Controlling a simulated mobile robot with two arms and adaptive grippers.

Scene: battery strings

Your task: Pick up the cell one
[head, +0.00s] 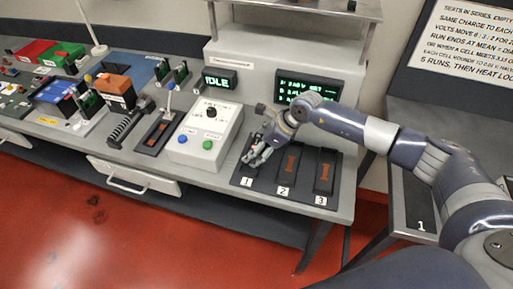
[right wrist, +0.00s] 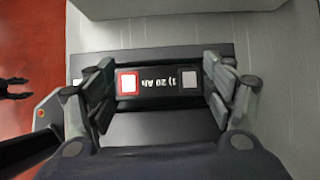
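Cell one (right wrist: 160,82) is a dark block marked "1) 20 Ah", with a red-framed white terminal and a grey terminal. In the right wrist view it lies between the fingers of my right gripper (right wrist: 160,88), one finger at each end. The fingers look spread; I cannot tell whether they touch it. In the head view my right gripper (head: 260,152) reaches down over slot 1 of the black three-slot tray (head: 262,184), hiding most of that slot and the cell.
Slots 2 (head: 288,168) and 3 (head: 324,172) show orange-brown strips. A grey control box (head: 205,138) with buttons stands left of the tray. A display housing (head: 352,90) stands behind. Several battery items fill the bench's left side.

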